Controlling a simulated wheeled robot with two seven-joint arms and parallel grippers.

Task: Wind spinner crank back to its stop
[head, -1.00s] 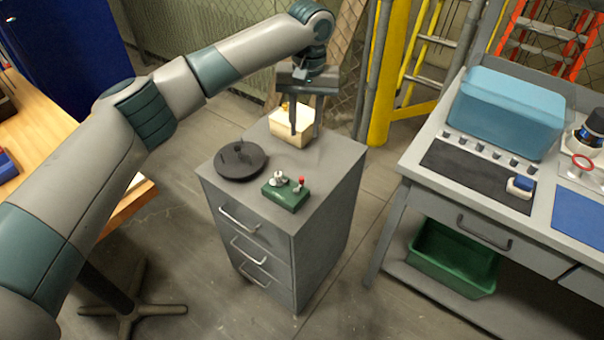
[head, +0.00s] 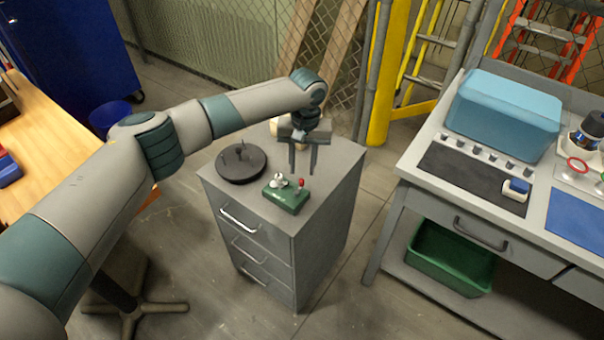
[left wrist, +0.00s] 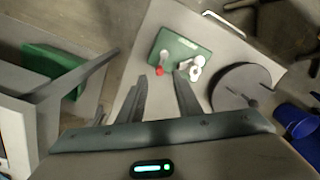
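The spinner is a small green box (head: 286,197) on top of a grey drawer cabinet. It carries a white metal part (head: 279,181) and a crank with a red knob (head: 301,183). In the left wrist view the green box (left wrist: 184,45) is just beyond my fingertips, with the red knob (left wrist: 159,71) ahead of the gap between them. The white part (left wrist: 195,68) is close to the right finger's tip. My left gripper (head: 302,172) is open and empty, above and slightly behind the box, apparently not touching it. My right gripper is in neither view.
A round dark disc (head: 232,171) with upright pins lies beside the box on the cabinet (head: 330,180). A cream block (head: 273,124) is mostly hidden behind my gripper. A bench (head: 420,175) with a blue bin (head: 505,115) stands to the right. The cabinet's front right top is clear.

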